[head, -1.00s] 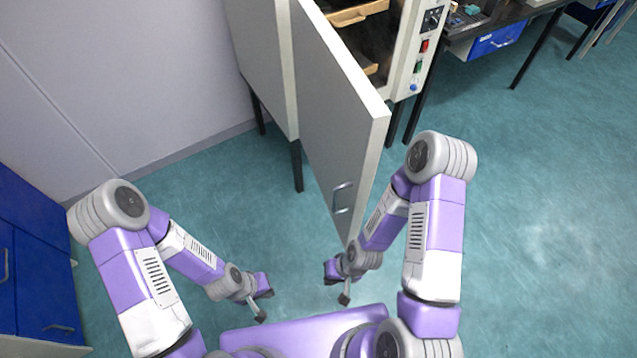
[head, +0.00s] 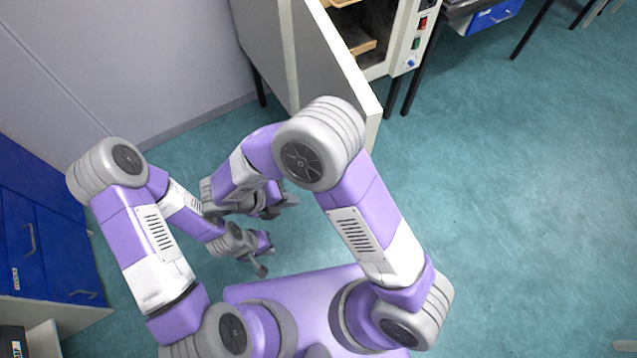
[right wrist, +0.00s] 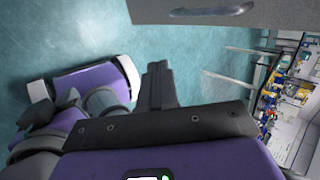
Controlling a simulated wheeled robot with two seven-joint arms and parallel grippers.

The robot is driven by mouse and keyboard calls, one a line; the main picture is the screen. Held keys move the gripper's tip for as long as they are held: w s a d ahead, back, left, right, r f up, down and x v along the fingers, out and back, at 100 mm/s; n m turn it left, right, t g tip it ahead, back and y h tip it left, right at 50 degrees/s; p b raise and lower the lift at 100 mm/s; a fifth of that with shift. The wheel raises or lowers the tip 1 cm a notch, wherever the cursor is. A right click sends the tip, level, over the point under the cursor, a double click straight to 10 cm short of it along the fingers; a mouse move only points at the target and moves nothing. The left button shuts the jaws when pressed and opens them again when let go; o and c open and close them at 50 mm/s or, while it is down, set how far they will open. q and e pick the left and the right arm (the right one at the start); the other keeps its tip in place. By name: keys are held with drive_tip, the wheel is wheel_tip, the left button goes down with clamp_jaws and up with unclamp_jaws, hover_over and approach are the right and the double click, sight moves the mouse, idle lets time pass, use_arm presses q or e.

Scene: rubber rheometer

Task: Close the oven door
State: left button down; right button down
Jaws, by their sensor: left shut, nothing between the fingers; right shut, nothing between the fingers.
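The oven door (head: 335,75) is a grey panel standing wide open, swung out from the oven (head: 405,40) toward me. Its handle (right wrist: 212,10) shows at the top of the right wrist view; in the head view my right arm hides the handle and the door's lower part. My right gripper (head: 290,201) is shut and empty, on the door's outer, handle side. In the right wrist view its fingers (right wrist: 158,85) appear apart from the door. My left gripper (head: 262,270) is shut and empty, low and near my base, just below the right one.
Wooden shelves (head: 358,38) show inside the open oven. A blue cabinet (head: 45,240) stands at the left by the grey wall. A bench with a blue drawer (head: 495,14) is at the top right.

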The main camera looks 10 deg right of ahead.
drive_tip(key=w+d+f+n+b, duration=0.1)
drive_tip(key=w+d+f, duration=0.1)
drive_tip(key=d, duration=0.3)
drive_tip(key=w+d+f+n+t+b, duration=0.1)
drive_tip(key=w+d+f, duration=0.1)
drive_tip(key=d, duration=0.2)
drive_tip(key=shift+w+d+f+h, duration=0.3)
drive_tip(key=shift+w+d+h, duration=0.05)
drive_tip(key=shift+h, duration=0.05)
